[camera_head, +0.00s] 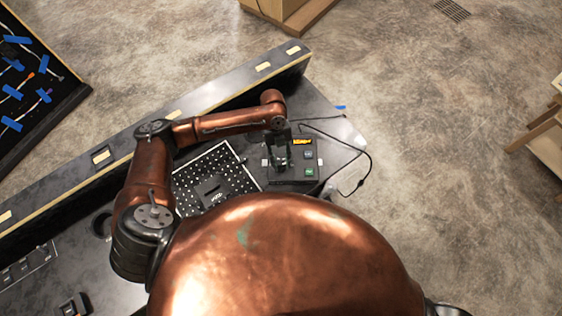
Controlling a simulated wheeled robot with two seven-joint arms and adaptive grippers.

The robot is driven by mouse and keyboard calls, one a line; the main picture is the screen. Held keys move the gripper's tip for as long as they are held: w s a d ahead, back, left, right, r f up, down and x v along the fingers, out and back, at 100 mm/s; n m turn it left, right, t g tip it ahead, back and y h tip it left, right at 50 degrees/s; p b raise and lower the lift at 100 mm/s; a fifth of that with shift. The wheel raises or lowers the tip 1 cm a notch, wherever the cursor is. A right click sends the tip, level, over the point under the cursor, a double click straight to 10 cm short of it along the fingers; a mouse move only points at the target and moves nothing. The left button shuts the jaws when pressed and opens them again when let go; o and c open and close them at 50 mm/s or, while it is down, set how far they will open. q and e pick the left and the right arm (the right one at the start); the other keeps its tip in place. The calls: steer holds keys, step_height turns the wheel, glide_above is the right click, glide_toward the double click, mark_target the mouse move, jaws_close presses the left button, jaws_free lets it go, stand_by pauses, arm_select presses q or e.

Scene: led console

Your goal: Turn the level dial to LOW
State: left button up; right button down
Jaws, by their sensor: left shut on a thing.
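The console box (311,158) is small and dark, with a lit yellow display (302,142) and small buttons (309,171) on its right side. It sits on the dark table near the right end. My left gripper (281,163) points down over the left part of this box and is shut on the level dial. The fingers cover the dial, so its pointer and its LOW mark cannot be read. My right gripper is out of view.
A black panel with rows of white dots (243,182) lies just left of the console. A black cable (357,150) loops off the table's right edge. A long raised ledge (222,96) runs along the table's back. My copper body hides the near side.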

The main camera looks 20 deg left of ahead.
arm_select(q)
steer(key=c, duration=0.5)
steer(key=shift+r+n+p, duration=0.15)
steer(key=shift+n+p, duration=0.45)
steer(key=shift+p, duration=0.25)
steer(key=n+t+h+p, duration=0.1)
steer(key=n+p, duration=0.2)
steer(key=p, duration=0.1)
steer(key=n+t+h+p, duration=0.1)
steer(key=n+p, duration=0.2)
steer(key=p, duration=0.1)
steer(key=shift+s+a+r+n, duration=0.1)
steer(key=shift+s+r+n, duration=0.05)
steer(key=shift+n, duration=0.25)
steer(key=n+t+p, duration=0.1)
steer(key=n+p, duration=0.3)
steer(key=n+t+p, duration=0.2)
steer(key=n+p, duration=0.2)
steer(key=p, duration=0.1)
steer(key=shift+s+t, duration=0.1)
steer(key=shift+t, duration=0.2)
steer(key=n+t+y+p, duration=0.1)
steer(key=n+p, duration=0.2)
steer(key=shift+f, duration=0.2)
steer(key=shift+n+p, duration=0.4)
steer(key=o, duration=1.2)
